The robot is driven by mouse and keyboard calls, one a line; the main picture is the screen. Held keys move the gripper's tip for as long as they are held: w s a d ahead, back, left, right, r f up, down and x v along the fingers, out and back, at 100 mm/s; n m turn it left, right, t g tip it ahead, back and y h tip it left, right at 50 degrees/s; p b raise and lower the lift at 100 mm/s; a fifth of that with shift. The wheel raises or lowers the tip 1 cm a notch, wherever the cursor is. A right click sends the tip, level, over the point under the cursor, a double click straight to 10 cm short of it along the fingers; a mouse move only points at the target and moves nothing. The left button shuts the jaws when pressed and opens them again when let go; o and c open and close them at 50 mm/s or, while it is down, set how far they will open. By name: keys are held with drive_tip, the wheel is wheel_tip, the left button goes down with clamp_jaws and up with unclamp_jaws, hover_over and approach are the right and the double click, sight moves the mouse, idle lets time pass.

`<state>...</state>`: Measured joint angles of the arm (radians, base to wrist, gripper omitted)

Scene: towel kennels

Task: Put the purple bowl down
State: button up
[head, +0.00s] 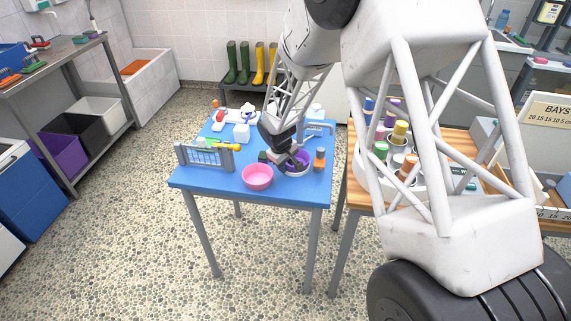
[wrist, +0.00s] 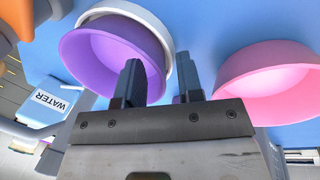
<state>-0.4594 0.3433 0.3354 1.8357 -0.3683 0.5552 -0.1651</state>
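The purple bowl (head: 303,158) is at the right part of the blue table, in or on a white bowl (head: 297,175) whose pale rim shows around it. In the wrist view the purple bowl (wrist: 90,62) sits slightly off-centre against the white bowl (wrist: 150,22). My gripper (head: 293,160) is down at the purple bowl. In the wrist view the fingers of my gripper (wrist: 161,80) stand apart, one over the bowl's inside and one beyond its right edge. A gap shows between fingers and bowl wall. Whether the purple bowl fully rests is hard to tell.
A pink bowl (head: 257,178) stands close by on the blue table (head: 215,178). An orange-capped bottle (head: 319,160) stands right of the purple bowl. A grey rack (head: 205,157) and small items fill the left and back. A box marked WATER (wrist: 50,103) shows in the wrist view.

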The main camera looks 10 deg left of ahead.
drive_tip(key=shift+r, duration=0.1)
drive_tip(key=v, duration=1.2)
idle(0.4)
drive_tip(key=shift+r, duration=0.1)
idle(0.6)
